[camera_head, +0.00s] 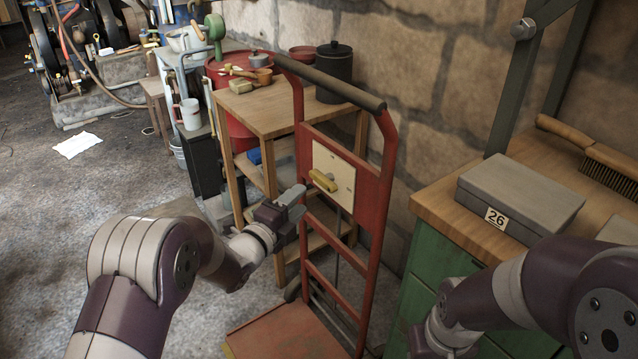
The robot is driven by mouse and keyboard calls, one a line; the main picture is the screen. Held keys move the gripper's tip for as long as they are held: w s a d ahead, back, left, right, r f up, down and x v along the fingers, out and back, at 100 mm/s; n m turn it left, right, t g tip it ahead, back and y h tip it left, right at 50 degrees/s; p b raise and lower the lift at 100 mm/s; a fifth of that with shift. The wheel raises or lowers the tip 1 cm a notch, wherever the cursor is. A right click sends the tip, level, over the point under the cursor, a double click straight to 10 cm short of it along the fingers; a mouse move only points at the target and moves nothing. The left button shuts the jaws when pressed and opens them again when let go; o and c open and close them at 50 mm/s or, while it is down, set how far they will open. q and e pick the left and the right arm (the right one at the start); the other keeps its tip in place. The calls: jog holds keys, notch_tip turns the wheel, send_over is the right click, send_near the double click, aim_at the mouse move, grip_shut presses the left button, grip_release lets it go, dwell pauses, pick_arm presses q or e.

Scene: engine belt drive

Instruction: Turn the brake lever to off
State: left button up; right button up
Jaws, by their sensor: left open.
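The brake lever (324,180) is a short yellow handle on a square cream plate (336,162). The plate is fixed to the upper panel of a red upright frame (387,160) with a dark grip bar across its top. The handle sticks out towards me and slants slightly down to the right. No on or off marking is readable. My left gripper (296,202) is open and empty, just left of and below the lever, apart from it. My right arm's wrist shows at the lower right; its fingers are not visible.
A wooden stand (258,101) with pots and tools is behind the frame. A green cabinet (440,237) with a wooden top is at right, bearing a grey box (520,196) marked 26 and a brush (600,160). Open floor lies at left.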

aim_at(319, 181)
pick_arm(q)
jog(key=b+x, duration=0.1)
jog(key=x, duration=0.8)
jog(key=shift+w+d+b, duration=0.15)
jog(key=shift+w+b, duration=0.15)
jog(key=shift+w, duration=0.1)
grip_shut()
